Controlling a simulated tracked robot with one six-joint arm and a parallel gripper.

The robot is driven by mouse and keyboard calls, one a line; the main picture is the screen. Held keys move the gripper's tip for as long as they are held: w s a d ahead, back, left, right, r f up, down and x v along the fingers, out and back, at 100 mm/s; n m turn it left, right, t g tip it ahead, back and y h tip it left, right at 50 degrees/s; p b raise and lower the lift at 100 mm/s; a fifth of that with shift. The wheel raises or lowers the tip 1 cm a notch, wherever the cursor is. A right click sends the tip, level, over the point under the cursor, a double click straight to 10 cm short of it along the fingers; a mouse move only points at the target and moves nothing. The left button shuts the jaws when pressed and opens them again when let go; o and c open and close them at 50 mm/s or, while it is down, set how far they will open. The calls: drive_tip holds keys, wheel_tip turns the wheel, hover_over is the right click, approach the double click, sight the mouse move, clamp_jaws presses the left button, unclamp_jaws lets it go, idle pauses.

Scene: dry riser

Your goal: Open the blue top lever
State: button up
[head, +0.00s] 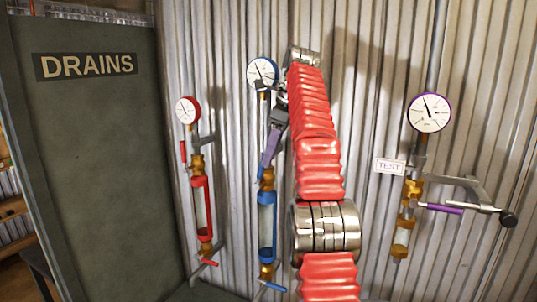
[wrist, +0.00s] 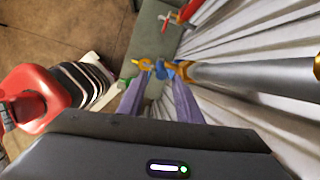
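The blue riser (head: 267,222) stands on the corrugated wall, with a blue-rimmed gauge (head: 262,73) above it and a blue lower lever (head: 274,287) at its foot. My gripper (head: 266,164) hangs in front of its upper part, purple fingers pointing down toward the brass fitting. I cannot make out the blue top lever in the head view; my gripper covers that area. In the wrist view my gripper (wrist: 160,82) has its two purple fingers apart. A small blue part (wrist: 166,71) shows at or just beyond the fingertips; I cannot tell whether they touch it.
A red riser (head: 203,210) stands at left, beside the dark DRAINS panel (head: 90,150). A purple riser (head: 402,230) with a TEST tag (head: 389,166) and a clamp (head: 480,195) is at right. My red-sleeved arm covers the wall between blue and purple risers.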

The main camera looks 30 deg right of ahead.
drive_tip(key=s+d, duration=0.5)
drive_tip(key=s, duration=0.4)
drive_tip(key=shift+s+d, duration=0.25)
drive_tip(key=shift+s, duration=0.1)
drive_tip(key=shift+c, duration=0.4)
